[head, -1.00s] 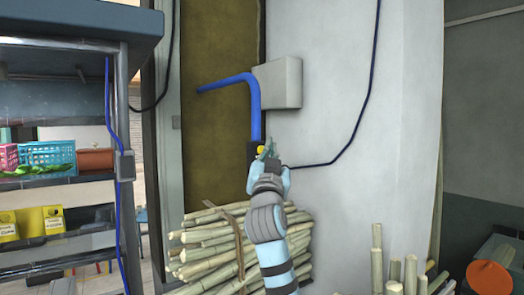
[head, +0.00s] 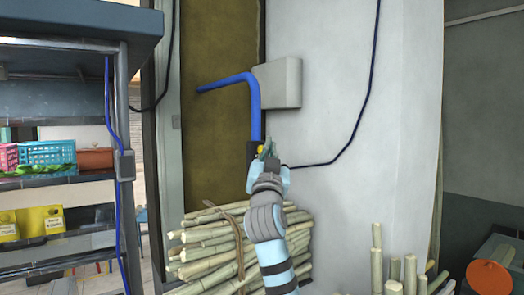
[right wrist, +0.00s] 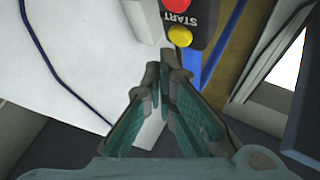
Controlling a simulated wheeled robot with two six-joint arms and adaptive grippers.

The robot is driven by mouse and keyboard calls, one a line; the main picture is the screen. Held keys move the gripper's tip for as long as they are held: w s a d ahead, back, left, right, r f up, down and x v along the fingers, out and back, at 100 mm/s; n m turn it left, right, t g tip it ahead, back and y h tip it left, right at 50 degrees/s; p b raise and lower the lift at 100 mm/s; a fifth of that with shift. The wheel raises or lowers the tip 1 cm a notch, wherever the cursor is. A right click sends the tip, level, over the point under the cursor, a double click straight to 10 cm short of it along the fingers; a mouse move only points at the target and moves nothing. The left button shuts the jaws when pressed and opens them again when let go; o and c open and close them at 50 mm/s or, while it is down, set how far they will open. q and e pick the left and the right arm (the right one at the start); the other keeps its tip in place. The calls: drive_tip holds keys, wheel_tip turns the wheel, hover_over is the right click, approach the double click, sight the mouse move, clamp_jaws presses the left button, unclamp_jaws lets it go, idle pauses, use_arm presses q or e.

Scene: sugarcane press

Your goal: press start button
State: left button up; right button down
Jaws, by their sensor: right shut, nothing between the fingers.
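In the right wrist view, the box (right wrist: 207,20) carries a white START label (right wrist: 175,20) between a red part (right wrist: 176,4) at the top edge and the yellow button (right wrist: 180,36). My right gripper (head: 268,148) is shut and empty. In the right wrist view its fingertips (right wrist: 162,66) are just below and left of the yellow button. I cannot tell whether they touch it. My left gripper is not in view.
A blue pipe (head: 254,105) and a grey wall box (head: 278,83) are above the control box. A dark cable (head: 345,145) runs along the white wall. A shelf (head: 90,188) with baskets is at left.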

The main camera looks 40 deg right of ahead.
drive_tip(key=shift+w, duration=0.15)
idle(0.3)
drive_tip(key=shift+w, duration=0.25)
drive_tip(key=shift+w, duration=0.45)
idle(0.7)
drive_tip(key=shift+s, duration=0.1)
drive_tip(key=shift+s+f+b, duration=0.1)
drive_tip(key=shift+s+b, duration=0.35)
drive_tip(key=shift+s, duration=0.2)
drive_tip(key=s+b, duration=0.1)
drive_tip(key=s, duration=0.4)
idle(0.4)
